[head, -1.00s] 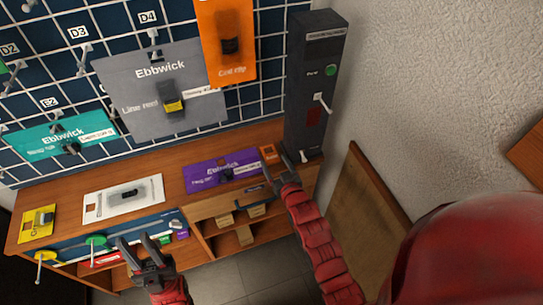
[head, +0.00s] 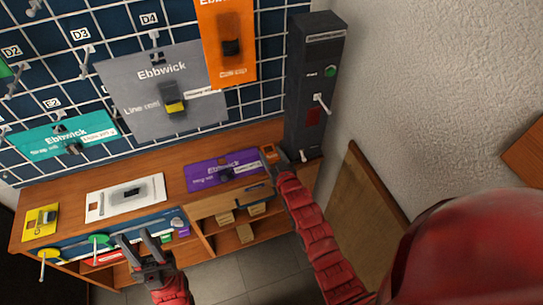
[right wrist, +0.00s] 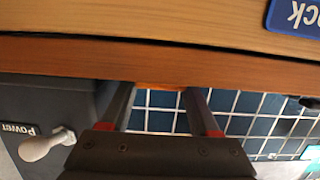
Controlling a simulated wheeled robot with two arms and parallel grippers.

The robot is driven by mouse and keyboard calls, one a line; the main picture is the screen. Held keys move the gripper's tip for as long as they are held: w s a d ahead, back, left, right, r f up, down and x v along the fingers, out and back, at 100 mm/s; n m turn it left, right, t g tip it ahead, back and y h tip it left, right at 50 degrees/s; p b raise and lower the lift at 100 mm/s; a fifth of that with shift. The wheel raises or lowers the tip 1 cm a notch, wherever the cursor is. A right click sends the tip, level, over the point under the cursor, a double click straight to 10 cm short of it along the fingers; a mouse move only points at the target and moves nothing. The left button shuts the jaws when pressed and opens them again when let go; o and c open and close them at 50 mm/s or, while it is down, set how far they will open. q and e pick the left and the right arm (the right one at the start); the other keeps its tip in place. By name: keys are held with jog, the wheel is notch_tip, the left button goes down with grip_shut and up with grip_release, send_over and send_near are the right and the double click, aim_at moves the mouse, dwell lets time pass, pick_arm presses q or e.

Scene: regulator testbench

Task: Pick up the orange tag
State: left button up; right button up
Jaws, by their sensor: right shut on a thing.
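The small orange tag (head: 268,151) is at the right end of the wooden counter, beside the dark grey column. My right gripper (head: 275,159) is at the tag and shut on it. In the right wrist view a thin strip of the orange tag (right wrist: 160,87) shows between the fingertips; the wooden edge hides the rest. My left gripper (head: 138,240) is open and empty, low in front of the shelf unit's left part.
The dark grey column (head: 313,90) with a green button and a lever stands close right of the tag. A purple card (head: 205,178) lies left of it. A wire grid (head: 270,60) with hanging cards, one large and orange (head: 228,70), rises behind the counter.

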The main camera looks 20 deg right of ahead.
aim_at(272, 155)
jog(key=shift+r, duration=0.1)
jog(key=shift+r+b, duration=0.45)
jog(key=shift+r, duration=1.05)
jog(key=shift+s+a+r+b, duration=0.3)
jog(key=shift+s+a+b, duration=0.15)
jog(key=shift+s+a, duration=1.4)
jog(key=shift+s+a+r+b, duration=0.35)
jog(key=shift+s+a, duration=0.95)
jog(key=shift+s, duration=1.2)
jog(key=shift+s+a+r+b, duration=0.25)
jog(key=shift+s+a+b, duration=0.25)
jog(key=shift+s+a, duration=1.35)
jog(key=shift+s+d, duration=0.25)
jog(key=shift+d, duration=0.1)
